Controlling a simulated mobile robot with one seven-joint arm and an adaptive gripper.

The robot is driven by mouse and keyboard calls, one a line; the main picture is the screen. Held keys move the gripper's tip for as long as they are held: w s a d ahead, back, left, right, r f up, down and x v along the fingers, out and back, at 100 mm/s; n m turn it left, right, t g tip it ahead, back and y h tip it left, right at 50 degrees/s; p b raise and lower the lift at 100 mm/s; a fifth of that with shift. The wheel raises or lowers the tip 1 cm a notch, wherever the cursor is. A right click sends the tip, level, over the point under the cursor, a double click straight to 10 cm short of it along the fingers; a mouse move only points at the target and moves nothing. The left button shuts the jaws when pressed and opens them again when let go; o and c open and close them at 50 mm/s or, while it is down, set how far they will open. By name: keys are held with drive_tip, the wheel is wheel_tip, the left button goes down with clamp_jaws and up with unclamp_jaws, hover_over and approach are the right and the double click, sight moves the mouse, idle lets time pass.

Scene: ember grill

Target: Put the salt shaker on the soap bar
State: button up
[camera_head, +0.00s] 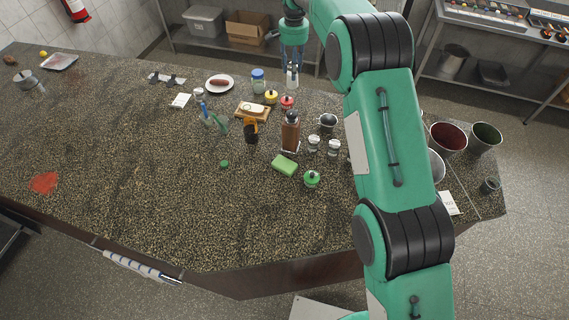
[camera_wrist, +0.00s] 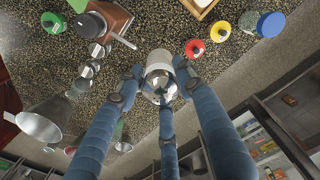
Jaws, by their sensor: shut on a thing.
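My gripper (camera_head: 292,68) is at the back of the counter, its blue fingers shut around a small pale shaker with a metal cap (camera_head: 292,79), which looks like the salt shaker. In the wrist view the shaker (camera_wrist: 160,72) sits between the fingers of my gripper (camera_wrist: 158,82). Whether its base touches the counter is unclear. A green rounded block (camera_head: 285,165), which looks like the soap bar, lies flat nearer the front, well apart from my gripper. Its top looks bare.
Two small shakers (camera_head: 314,143) (camera_head: 334,147) stand to the right. The front left counter is mostly clear.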

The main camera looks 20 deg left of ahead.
drive_tip(key=s+d+b, duration=0.1)
drive_tip(key=s+d, duration=0.3)
drive_tip(key=s, duration=0.9)
drive_tip(key=s+d+b, duration=0.1)
drive_tip(key=s+d, duration=0.3)
drive_tip(key=s, duration=0.8)
drive_tip(key=s+d+b, duration=0.1)
drive_tip(key=s+d, duration=0.4)
drive_tip(key=s, duration=0.8)
wheel_tip(320, 180, down, 13)
drive_tip(key=shift+a, duration=0.2)
drive_tip(key=shift+w, duration=0.1)
drive_tip(key=w+a, duration=0.4)
drive_tip(key=w, duration=0.2)
drive_tip(key=w+a+f+p, duration=0.1)
drive_tip(key=w+a, duration=0.3)
drive_tip(key=w, duration=0.3)
drive_tip(key=shift+w+a+f, duration=0.2)
drive_tip(key=shift+a+f, duration=0.1)
drive_tip(key=shift+a, duration=0.05)
drive_tip(key=shift+f, duration=0.1)
drive_tip(key=shift+f, duration=1.65)
